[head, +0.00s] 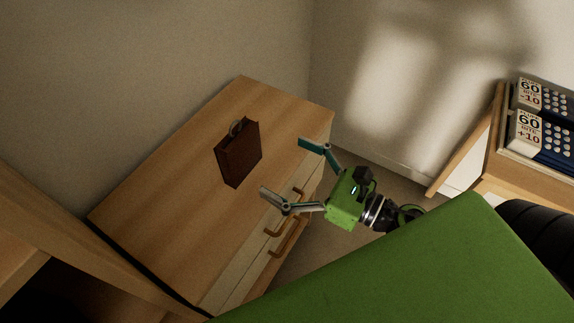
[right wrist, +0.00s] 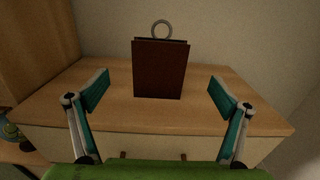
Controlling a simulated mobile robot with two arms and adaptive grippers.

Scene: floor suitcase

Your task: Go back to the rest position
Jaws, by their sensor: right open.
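My right gripper (head: 282,168) is open and empty, just off the front edge of the dresser, with its fingers pointing towards a small dark brown suitcase (head: 239,154). The suitcase stands upright on the dresser top, with a ring-shaped handle on top. In the right wrist view the suitcase (right wrist: 160,70) shows between and beyond the two spread fingers (right wrist: 158,95), apart from both. My left gripper is not in view.
The wooden dresser (head: 152,214) has drawers with handles (head: 290,236) on its front, below my right gripper. A wooden shelf unit stands at the left. Boxes (head: 538,135) sit on a shelf at the right. The dresser top around the suitcase is clear.

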